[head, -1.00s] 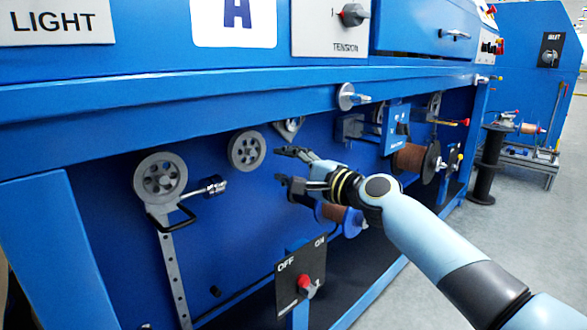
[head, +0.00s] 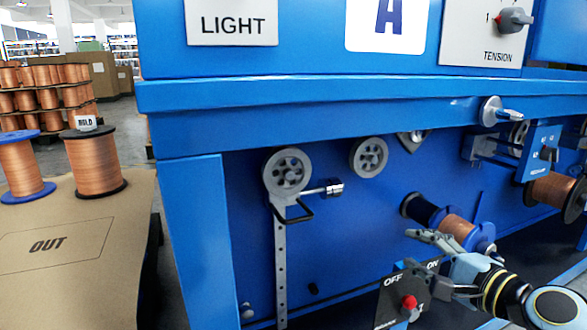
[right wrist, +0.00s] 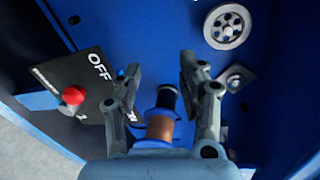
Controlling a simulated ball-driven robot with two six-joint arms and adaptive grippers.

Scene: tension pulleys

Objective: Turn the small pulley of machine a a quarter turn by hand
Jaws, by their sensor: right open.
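Machine a is the blue machine (head: 300,118) with the letter A plate (head: 388,20). Its small spoked grey pulley (head: 368,157) sits on the blue back panel under the ledge. It also shows at the top right of the right wrist view (right wrist: 227,27). A larger spoked pulley (head: 287,172) on a dancer arm (head: 281,262) is left of it. My right gripper (head: 420,262) is open and empty, below and right of the small pulley and apart from it. Its fingers also show in the right wrist view (right wrist: 160,70). My left gripper is not in view.
A copper spool (head: 457,228) is behind my right gripper. The OFF/ON switch panel (head: 392,300) with a red knob is beside it. A triangular bracket (head: 412,138) is right of the small pulley. A table marked OUT (head: 95,270) with copper spools stands at left.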

